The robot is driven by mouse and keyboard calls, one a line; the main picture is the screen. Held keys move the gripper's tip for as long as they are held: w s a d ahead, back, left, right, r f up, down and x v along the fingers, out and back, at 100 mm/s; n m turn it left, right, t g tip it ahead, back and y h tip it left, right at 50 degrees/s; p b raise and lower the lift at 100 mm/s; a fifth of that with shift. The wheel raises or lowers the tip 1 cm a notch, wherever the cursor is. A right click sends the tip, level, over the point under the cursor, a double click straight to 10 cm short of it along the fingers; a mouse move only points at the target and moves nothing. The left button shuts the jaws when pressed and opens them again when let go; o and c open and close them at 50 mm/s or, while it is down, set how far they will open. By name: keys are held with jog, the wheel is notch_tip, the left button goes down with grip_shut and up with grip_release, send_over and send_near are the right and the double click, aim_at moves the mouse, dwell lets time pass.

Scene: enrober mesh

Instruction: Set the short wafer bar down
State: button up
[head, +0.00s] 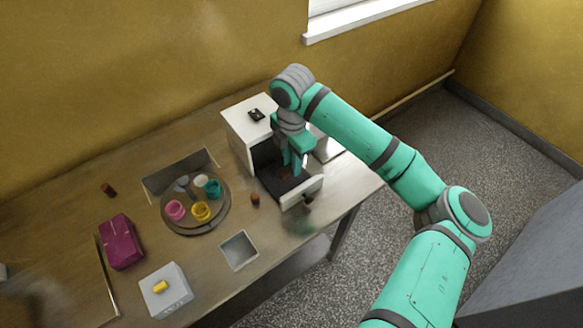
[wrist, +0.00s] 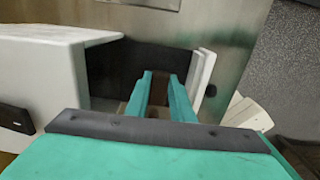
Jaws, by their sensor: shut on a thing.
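My gripper (head: 291,166) points down at the open front of a white box-shaped machine (head: 238,128), over its dark pulled-out bed (head: 280,186). In the wrist view, the teal fingers (wrist: 162,98) are close together, shut on a small brown piece (wrist: 155,108), which looks like the short wafer bar. The fingers hide most of it. I cannot tell whether the bar touches the dark bed below. The machine's white wall (wrist: 55,75) stands left of the fingers in the wrist view, and the white front panel (wrist: 201,85) stands close on their right.
A round tray (head: 186,228) with several coloured cups sits left of the machine. A small brown piece (head: 255,199) lies on the table before it, and another (head: 108,190) at far left. A magenta box (head: 120,241) and a white box with a yellow top piece (head: 165,291) stand nearer.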

jog(key=shift+f, duration=1.45)
jog(key=shift+a+f, duration=0.1)
jog(key=shift+f, duration=0.05)
jog(key=o, duration=0.8)
notch_tip(320, 180, up, 12)
jog(key=shift+r, duration=0.2)
